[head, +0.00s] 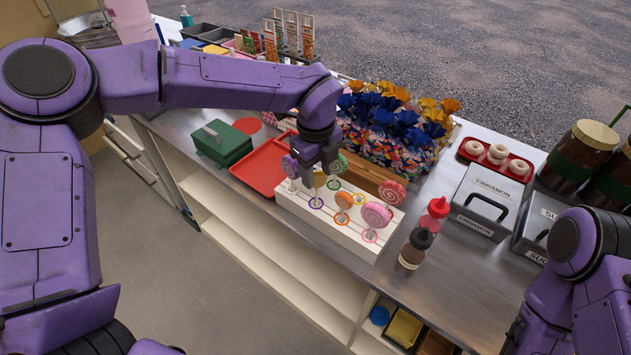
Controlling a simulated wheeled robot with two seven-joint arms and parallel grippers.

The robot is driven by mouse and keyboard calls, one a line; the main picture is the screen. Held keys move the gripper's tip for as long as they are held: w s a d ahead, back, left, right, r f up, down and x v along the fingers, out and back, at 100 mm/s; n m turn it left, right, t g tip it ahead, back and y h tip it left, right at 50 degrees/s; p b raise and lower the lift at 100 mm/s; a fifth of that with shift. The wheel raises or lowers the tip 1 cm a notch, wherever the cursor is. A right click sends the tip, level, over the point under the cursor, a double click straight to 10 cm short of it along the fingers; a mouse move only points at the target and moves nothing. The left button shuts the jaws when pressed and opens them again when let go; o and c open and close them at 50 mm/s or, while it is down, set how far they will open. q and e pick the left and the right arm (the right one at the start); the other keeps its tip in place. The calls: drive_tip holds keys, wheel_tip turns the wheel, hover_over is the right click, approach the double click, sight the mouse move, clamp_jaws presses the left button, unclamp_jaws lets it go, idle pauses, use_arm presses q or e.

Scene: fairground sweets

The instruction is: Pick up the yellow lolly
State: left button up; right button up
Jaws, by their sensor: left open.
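The white lolly stand (338,234) sits on the metal counter with several swirl lollies upright in it, each in a coloured ring.
Close by stand a purple lolly (290,167), a green one (341,163), an orange one (344,200) and pink ones (376,214). A red tray (262,168) and green box (222,143) lie left. Sauce bottles (415,248) stand right, wrapped bouquets (390,135) behind.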

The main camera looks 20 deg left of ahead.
sight(316, 185)
use_arm(q)
drive_tip(key=shift+g, duration=0.4)
drive_tip(key=f, duration=0.5)
drive_tip(key=shift+w+a, duration=0.15)
drive_tip(key=shift+a, duration=0.05)
drive_tip(key=shift+w, duration=0.1)
drive_tip(key=shift+s+r, duration=0.3)
drive_tip(key=shift+s, duration=0.1)
clamp_jaws()
drive_tip(key=shift+w+f, duration=0.1)
drive_tip(key=shift+w, duration=0.1)
use_arm(e)
drive_tip(key=shift+w+r, duration=0.2)
drive_tip(key=shift+w, duration=0.1)
use_arm(q)
wheel_tip(316, 185, up, 10)
drive_tip(key=b, duration=0.2)
use_arm(e)
wheel_tip(316, 185, down, 2)
drive_tip(key=shift+f, duration=0.1)
